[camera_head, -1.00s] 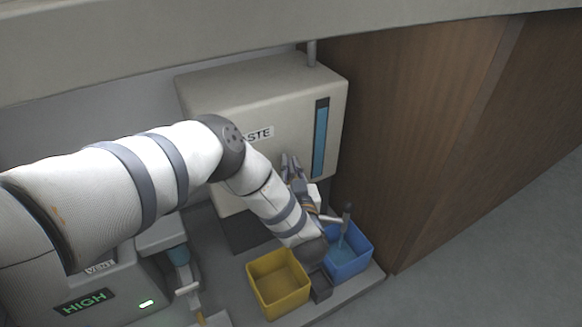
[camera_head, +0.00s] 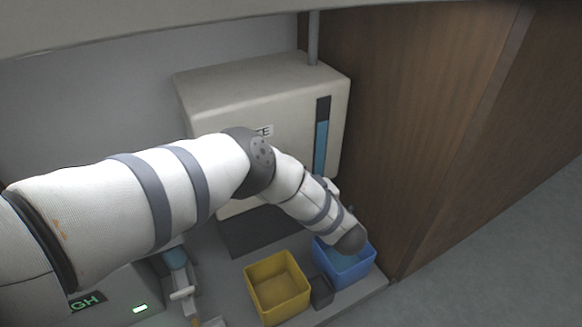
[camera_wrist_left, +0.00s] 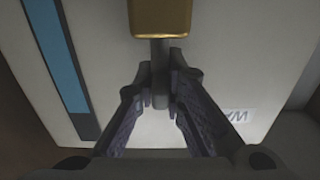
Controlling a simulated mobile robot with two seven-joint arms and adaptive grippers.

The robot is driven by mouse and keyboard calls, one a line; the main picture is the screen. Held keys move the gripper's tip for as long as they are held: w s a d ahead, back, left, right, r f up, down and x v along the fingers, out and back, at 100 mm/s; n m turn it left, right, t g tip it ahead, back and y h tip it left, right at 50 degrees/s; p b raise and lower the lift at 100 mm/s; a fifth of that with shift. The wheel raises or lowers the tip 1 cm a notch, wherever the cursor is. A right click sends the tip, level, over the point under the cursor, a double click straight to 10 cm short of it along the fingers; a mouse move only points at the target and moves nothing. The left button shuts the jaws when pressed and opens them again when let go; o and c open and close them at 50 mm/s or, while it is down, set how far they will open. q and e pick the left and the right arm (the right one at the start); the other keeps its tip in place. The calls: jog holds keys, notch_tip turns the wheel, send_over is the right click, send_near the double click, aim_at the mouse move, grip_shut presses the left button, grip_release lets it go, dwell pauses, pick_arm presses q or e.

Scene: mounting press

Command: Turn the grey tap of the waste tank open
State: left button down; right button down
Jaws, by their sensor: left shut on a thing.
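The waste tank (camera_head: 265,100) is a beige box with a tall blue level gauge (camera_head: 321,140) on its front. In the left wrist view its front fills the background, with the gauge (camera_wrist_left: 62,60) at left and an upside-down label (camera_wrist_left: 236,115) at right. My left gripper (camera_wrist_left: 160,88) is shut on the grey tap (camera_wrist_left: 160,52), a narrow grey bar between its fingertips. The bar meets a brass-coloured block (camera_wrist_left: 160,18) at the top edge. In the head view my forearm hides the gripper and the tap. My right gripper is not in view.
A blue bin (camera_head: 361,268) and a yellow bin (camera_head: 279,309) stand below the tank, with a small dark box (camera_head: 321,292) between them. A brown wooden panel (camera_head: 420,110) rises close on the right. A unit with a green display (camera_head: 87,301) is at lower left.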

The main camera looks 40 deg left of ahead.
pick_arm(q)
jog(key=c, duration=1.7)
grip_release()
jog(key=shift+o, duration=0.2)
jog(key=shift+d, duration=0.1)
jog(key=v, duration=1.2)
jog(key=shift+f, duration=0.1)
